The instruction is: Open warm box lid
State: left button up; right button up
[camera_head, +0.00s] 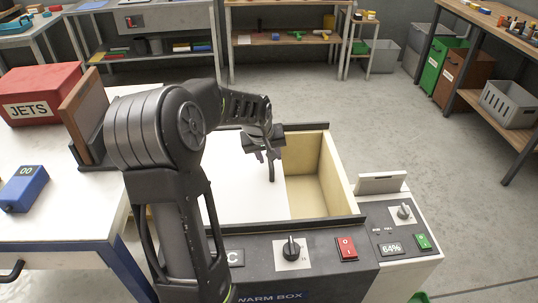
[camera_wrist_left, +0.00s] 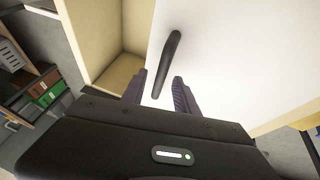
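The warm box (camera_head: 320,250) stands in front of me with a dark front panel. Its white lid (camera_head: 235,190) covers the left part of the top, and the right part is uncovered, showing a pale yellow, empty-looking interior (camera_head: 305,165). A black bar handle (camera_head: 271,166) sits near the lid's right edge; it also shows in the left wrist view (camera_wrist_left: 168,60). My left gripper (camera_head: 265,156) is at the handle. In the left wrist view its fingers (camera_wrist_left: 158,84) are apart, with the handle's near end between them and a gap visible. My right gripper is not in view.
The front panel has a knob (camera_head: 291,249) and a red switch (camera_head: 347,248). A side unit (camera_head: 395,225) with a display adjoins on the right. A white table (camera_head: 60,225) on the left holds a red JETS box (camera_head: 40,95) and a blue device (camera_head: 24,188). Floor behind is clear.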

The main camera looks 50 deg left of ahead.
pick_arm(q)
jog(key=v, duration=0.7)
jog(key=shift+s+r, duration=0.2)
jog(key=shift+r, duration=0.15)
jog(key=shift+d+f, duration=0.1)
